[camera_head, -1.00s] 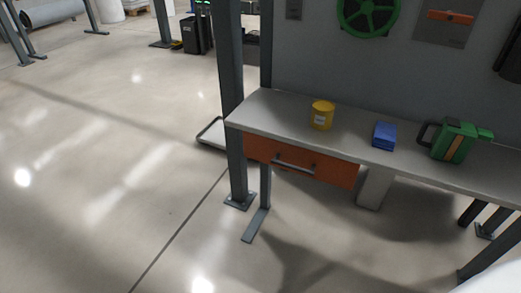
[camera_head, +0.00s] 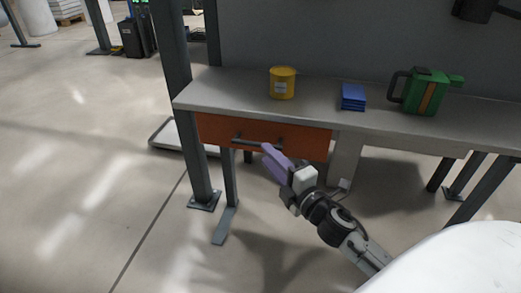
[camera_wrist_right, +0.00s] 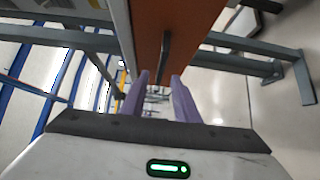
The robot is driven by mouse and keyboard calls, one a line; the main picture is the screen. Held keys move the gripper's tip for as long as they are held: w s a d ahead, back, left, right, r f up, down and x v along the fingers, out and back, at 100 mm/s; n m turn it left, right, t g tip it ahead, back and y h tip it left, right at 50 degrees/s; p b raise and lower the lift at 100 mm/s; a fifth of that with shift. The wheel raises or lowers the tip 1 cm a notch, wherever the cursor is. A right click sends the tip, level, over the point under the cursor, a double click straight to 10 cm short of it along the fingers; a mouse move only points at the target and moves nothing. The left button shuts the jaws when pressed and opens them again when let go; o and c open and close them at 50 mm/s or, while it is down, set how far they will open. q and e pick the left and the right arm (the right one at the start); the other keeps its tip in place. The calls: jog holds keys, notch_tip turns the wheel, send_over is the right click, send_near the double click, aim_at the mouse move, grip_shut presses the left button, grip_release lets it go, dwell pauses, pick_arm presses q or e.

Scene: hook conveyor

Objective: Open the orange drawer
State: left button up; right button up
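The orange drawer (camera_head: 308,141) sits under the left part of the grey workbench top (camera_head: 225,92) and looks shut. Its dark bar handle (camera_head: 257,144) runs across the front. My right gripper (camera_head: 268,156) is just in front of the drawer, near the right end of the handle. In the right wrist view, its two purple fingers (camera_wrist_right: 157,88) are apart with nothing between them. The handle (camera_wrist_right: 165,57) lies just beyond the fingertips, and the orange front (camera_wrist_right: 182,25) is behind it. My left gripper is in neither view.
On the bench stand a yellow can (camera_head: 283,83), a blue stack (camera_head: 353,97) and a green jug (camera_head: 424,92). A grey post (camera_head: 186,120) rises left of the drawer. The floor in front is clear.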

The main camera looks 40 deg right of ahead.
aim_at(258, 146)
jog(key=w, duration=0.5)
jog(key=shift+d, duration=0.2)
grip_shut()
